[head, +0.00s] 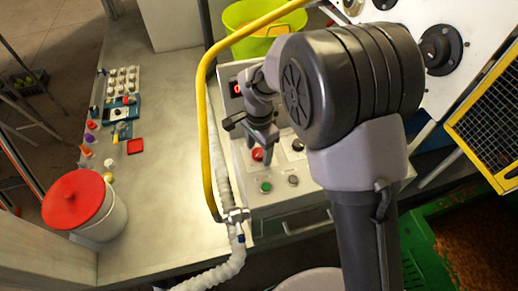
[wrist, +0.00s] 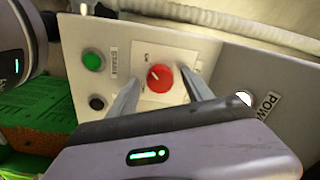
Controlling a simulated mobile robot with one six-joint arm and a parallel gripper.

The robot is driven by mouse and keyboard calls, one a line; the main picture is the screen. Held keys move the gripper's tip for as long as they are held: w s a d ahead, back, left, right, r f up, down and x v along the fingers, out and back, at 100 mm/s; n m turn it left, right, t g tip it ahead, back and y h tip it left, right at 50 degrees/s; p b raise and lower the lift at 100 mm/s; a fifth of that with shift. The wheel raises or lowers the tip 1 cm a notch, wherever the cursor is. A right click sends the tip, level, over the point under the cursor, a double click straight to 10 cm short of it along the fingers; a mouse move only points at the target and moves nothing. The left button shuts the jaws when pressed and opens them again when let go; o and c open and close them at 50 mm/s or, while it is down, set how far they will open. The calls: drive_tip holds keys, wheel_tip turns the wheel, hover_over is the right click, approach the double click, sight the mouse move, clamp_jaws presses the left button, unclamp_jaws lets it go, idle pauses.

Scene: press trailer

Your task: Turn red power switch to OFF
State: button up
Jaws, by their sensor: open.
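The red power switch (wrist: 160,78) is a round red knob on a pale square plate of the control panel. Its short white mark points to the upper left in the wrist view, and the small lettering around it is too blurred to read surely. In the head view the red switch (head: 257,154) sits just below my gripper (head: 251,138). In the wrist view my gripper (wrist: 161,86) is open, with one finger on each side of the knob. I cannot tell whether either finger touches it. Nothing is held.
A green button (wrist: 93,60) marked START and a black button (wrist: 97,102) are left of the switch. A white lamp (wrist: 244,98) by a "POW" label is right. A yellow pipe (head: 204,130) and ribbed white hose (head: 222,150) run beside the panel. A red-lidded bucket (head: 98,215) stands farther left.

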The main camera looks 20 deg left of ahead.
clamp_jaws()
drive_tip(key=shift+n, duration=0.3)
drive_tip(key=n, duration=0.3)
drive_tip(key=shift+n, duration=0.3)
drive_tip(key=n+p, duration=0.1)
drive_tip(key=n, duration=0.3)
drive_tip(key=shift+r+n, duration=0.1)
drive_tip(key=shift+n, duration=0.2)
drive_tip(key=n+p, duration=0.1)
drive_tip(key=n, duration=0.3)
drive_tip(key=shift+n, duration=0.3)
drive_tip(key=shift+n+p, duration=0.5)
drive_tip(key=shift+n, duration=1.7)
